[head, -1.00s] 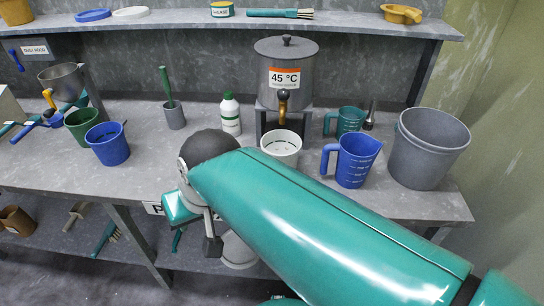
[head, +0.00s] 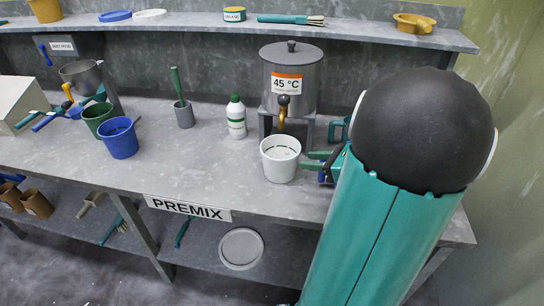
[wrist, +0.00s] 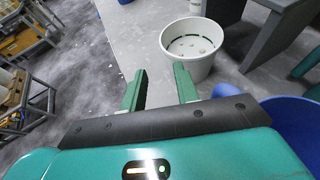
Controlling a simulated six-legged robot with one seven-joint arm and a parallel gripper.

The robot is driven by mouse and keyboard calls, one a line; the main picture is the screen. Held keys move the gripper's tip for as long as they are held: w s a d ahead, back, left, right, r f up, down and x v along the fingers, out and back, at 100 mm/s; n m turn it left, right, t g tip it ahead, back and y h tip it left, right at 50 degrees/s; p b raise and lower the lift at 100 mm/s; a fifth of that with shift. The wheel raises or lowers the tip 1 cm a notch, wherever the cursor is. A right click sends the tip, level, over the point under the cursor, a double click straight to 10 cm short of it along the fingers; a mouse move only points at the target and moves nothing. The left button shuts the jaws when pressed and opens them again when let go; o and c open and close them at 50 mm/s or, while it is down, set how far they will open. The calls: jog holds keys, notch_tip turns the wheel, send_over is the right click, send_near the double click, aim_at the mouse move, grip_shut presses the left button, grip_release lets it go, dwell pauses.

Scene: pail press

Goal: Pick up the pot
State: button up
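A white pot (head: 281,167) stands upright on the grey bench, in front of the tap of a grey 45 °C tank (head: 289,85). Its inside shows a dark green line, and in the wrist view the pot (wrist: 188,60) is just beyond my fingertips with small marks on its bottom. My gripper (head: 312,161) is just right of the pot, its two green fingers pointing at it. In the wrist view my gripper (wrist: 160,80) is open, with nothing between the fingers. No contact with the pot is visible.
A blue jug (wrist: 298,125) is close at my gripper's right in the wrist view. A teal jug (head: 336,129) is partly hidden behind my arm. A white bottle (head: 236,118) and blue pot (head: 118,140) stand left. The bench front (head: 215,180) is clear.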

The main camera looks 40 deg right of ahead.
jog(key=x, duration=1.3)
jog(key=shift+w+f, duration=0.15)
jog(key=shift+w, duration=0.25)
grip_shut()
jog(key=shift+s+f, duration=0.1)
dwell(0.7)
